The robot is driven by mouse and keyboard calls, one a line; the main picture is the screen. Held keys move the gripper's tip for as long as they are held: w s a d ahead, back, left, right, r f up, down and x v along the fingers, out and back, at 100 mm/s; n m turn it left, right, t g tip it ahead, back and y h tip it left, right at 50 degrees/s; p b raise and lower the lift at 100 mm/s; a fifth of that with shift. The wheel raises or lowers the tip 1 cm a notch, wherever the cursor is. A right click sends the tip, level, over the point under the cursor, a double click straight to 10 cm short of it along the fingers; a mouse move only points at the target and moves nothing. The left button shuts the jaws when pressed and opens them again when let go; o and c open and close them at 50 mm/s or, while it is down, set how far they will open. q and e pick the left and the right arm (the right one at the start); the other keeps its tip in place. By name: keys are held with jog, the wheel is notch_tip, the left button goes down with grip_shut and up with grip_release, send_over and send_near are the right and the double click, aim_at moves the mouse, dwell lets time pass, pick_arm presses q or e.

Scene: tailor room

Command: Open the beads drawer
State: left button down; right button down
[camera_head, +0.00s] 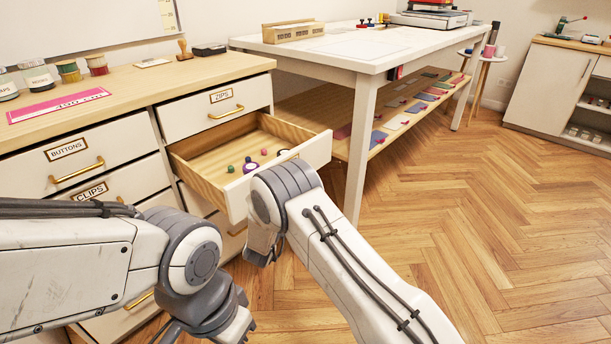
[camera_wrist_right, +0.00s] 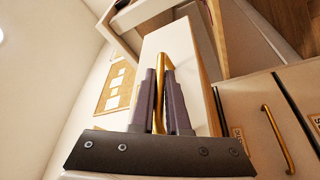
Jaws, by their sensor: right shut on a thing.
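An open drawer (camera_head: 224,180) with pale wood sides stands pulled out below the ZIPS drawer (camera_head: 214,106). Several small coloured beads (camera_head: 249,165) lie inside it, green, purple and pink. Its label is hidden in the head view. In the right wrist view, my right gripper (camera_wrist_right: 160,80) is shut on the brass handle (camera_wrist_right: 159,112) of the white drawer front (camera_wrist_right: 186,62). In the head view my right wrist covers part of that front and the handle. My left gripper (camera_head: 222,322) is at the bottom edge, apart from the drawers, with its fingertips not clearly visible.
BUTTONS (camera_head: 75,165) and CLIPS drawers (camera_head: 105,188) are shut at left. Jars (camera_head: 38,76) and a pink ruler (camera_head: 60,106) lie on the cabinet top. A white table (camera_head: 365,50) stands behind the open drawer. The wooden floor (camera_head: 480,215) at right is clear.

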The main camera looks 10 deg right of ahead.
jog(key=shift+s, duration=0.1)
jog(key=c, duration=0.9)
grip_release()
jog(key=shift+s, duration=0.1)
jog(key=p+v, duration=0.2)
jog(key=v, duration=0.8)
jog(key=shift+s+a, duration=0.1)
jog(key=shift+a, duration=0.1)
jog(key=shift+a, duration=0.1)
